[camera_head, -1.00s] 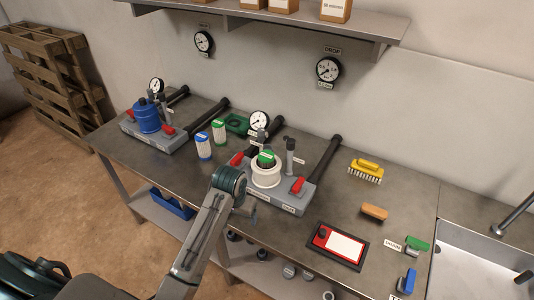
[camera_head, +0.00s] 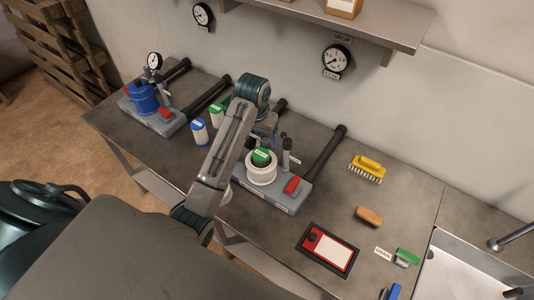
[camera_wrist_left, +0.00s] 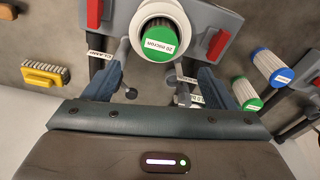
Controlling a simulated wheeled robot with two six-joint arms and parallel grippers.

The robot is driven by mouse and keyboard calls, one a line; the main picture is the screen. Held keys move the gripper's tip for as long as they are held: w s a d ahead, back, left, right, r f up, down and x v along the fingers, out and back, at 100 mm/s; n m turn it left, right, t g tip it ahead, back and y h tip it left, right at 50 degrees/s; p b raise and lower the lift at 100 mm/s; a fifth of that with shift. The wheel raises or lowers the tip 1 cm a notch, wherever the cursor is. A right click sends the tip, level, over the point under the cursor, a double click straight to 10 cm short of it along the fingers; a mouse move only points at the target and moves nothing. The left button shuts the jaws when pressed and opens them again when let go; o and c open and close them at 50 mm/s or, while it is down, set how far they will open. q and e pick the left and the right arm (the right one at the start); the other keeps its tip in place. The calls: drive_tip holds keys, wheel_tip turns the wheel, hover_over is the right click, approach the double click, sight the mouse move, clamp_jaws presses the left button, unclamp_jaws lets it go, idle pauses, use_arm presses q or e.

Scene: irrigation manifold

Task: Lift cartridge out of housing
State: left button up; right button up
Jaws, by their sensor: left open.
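The cartridge (camera_head: 262,157), with a green cap, stands upright in the open white housing (camera_head: 262,174) on the grey manifold base (camera_head: 281,202). In the left wrist view its cap (camera_wrist_left: 160,40) reads "20 micron", and the white housing (camera_wrist_left: 133,20) surrounds it. My left gripper (camera_wrist_left: 160,84) is open and empty, its two fingers spread to either side below the cap in that picture. In the head view the left arm reaches over the bench, with the wrist above and behind the cartridge; its fingertips are partly hidden. My right gripper is not in view.
Gauge posts (camera_head: 286,150) and a red valve handle (camera_head: 292,185) stand close to the housing. A blue-capped cartridge (camera_head: 199,132) and a green-capped one (camera_head: 216,116) stand to the left. A second manifold with a blue housing (camera_head: 143,98) is farther left. The shelf (camera_head: 330,22) overhangs the back.

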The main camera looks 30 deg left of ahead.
sight(261, 154)
use_arm(q)
drive_tip(key=s+f+b, duration=0.1)
drive_tip(key=f+b, duration=0.1)
drive_tip(key=shift+s+b, duration=0.15)
drive_tip(key=shift+b, duration=0.15)
drive_tip(key=shift+f, duration=0.35)
drive_tip(key=shift+w+f, duration=0.3)
drive_tip(key=shift+f, duration=0.3)
drive_tip(key=shift+w+f, duration=0.3)
drive_tip(key=shift+f, duration=0.25)
drive_tip(key=shift+w+f+p, duration=0.15)
drive_tip(key=shift+f+p, duration=0.1)
drive_tip(key=shift+p, duration=0.15)
drive_tip(key=f+p, duration=0.1)
drive_tip(key=f, duration=0.1)
drive_tip(key=f+p, duration=0.1)
drive_tip(key=shift+w+f, duration=0.2)
drive_tip(key=shift+f, duration=0.15)
drive_tip(key=shift+w+f, duration=0.2)
drive_tip(key=shift+f, duration=0.25)
drive_tip(key=c, duration=1.4)
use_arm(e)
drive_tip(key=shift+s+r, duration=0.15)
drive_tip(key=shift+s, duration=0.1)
